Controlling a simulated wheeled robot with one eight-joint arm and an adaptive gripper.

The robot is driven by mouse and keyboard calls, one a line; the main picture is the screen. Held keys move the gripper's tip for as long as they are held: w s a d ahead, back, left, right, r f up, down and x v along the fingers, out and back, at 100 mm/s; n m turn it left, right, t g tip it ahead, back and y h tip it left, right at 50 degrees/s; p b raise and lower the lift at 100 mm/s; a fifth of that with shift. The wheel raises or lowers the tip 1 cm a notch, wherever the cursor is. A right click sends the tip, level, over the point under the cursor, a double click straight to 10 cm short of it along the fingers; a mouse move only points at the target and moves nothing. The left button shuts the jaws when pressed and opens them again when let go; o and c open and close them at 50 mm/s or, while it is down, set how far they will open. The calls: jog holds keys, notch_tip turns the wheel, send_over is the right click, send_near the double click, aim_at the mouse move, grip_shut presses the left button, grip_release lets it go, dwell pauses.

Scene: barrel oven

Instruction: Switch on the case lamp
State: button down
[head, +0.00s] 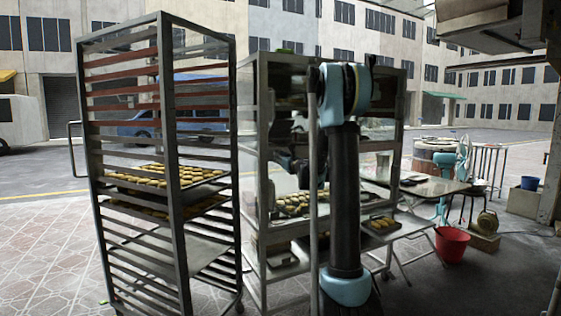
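The glass-sided metal case (262,190) stands in the middle of the head view, with pastries on a tray (292,204) inside it. I cannot make out a lamp or its switch; my arm covers much of the case's front. My arm's dark link and teal joints stand upright before the case. Dark parts that look like my gripper (290,166) show left of that link, in front of the case or close to it. The fingers are too dark and small to tell whether they are open, shut or touching anything.
A tall metal tray rack (178,110) with pastries on its shelves stands close at the left of the case. To the right are a folding table (432,187), a red bucket (451,244) and a teal fan (463,158). Paved floor at the lower left is clear.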

jog(key=shift+f+t+y, duration=0.25)
jog(key=shift+t+y, duration=0.05)
jog(key=shift+t, duration=0.6)
jog(key=shift+s, duration=0.1)
jog(key=c, duration=1.4)
grip_release()
jog(key=v, duration=1.1)
jog(key=shift+s+f, duration=0.2)
jog(key=shift+s, duration=0.15)
jog(key=shift+d, duration=0.1)
